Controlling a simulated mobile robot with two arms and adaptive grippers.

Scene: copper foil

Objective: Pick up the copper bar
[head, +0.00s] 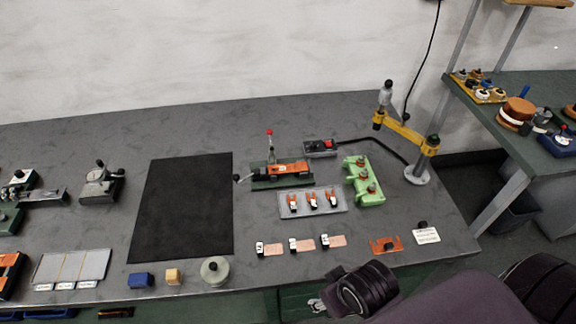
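I cannot tell for certain which thing is the copper bar. An orange-copper plate with a dark knob (385,245) lies near the front right of the grey table. To its left, three small flat copper-pink pieces, each with a black-and-white clip at its left end, lie in a row: left piece (273,249), middle piece (305,245), right piece (337,241). My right arm comes in at the bottom right. Small grey parts at its end, perhaps my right gripper (317,305), show beyond the table's front edge, and its fingers are unclear. My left gripper is not in view.
A black mat (186,207) lies mid-table. Behind the copper pieces are a clear tray (312,203), an orange tool (285,169), a green block (365,182) and a yellow-armed stand (416,176). Blocks and a round weight (214,271) line the front edge. A side table stands right.

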